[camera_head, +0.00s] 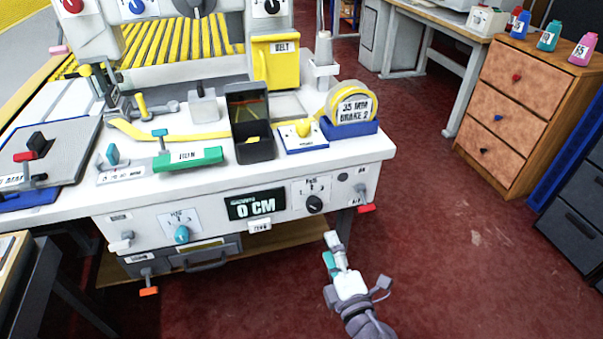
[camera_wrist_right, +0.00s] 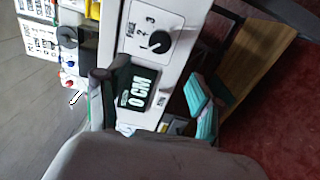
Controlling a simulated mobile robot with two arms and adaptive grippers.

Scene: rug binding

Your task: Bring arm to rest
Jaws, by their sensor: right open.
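My right gripper (camera_head: 333,250) is in front of the white machine table's front panel, at lower middle right in the head view, above the red floor. In the right wrist view its two fingers stand apart with nothing between them; the gripper (camera_wrist_right: 152,98) is open and empty. Behind the fingers, the wrist view shows the dark 0 CM display (camera_wrist_right: 138,88) and a black dial (camera_wrist_right: 158,42). My left gripper is not in the head view.
The white machine table (camera_head: 375,148) carries a yellow tape roll (camera_head: 350,103), a black holder (camera_head: 252,125) and a teal lever block (camera_head: 190,158). A wooden drawer cabinet (camera_head: 515,100) stands at right. The red floor (camera_head: 450,250) between is clear.

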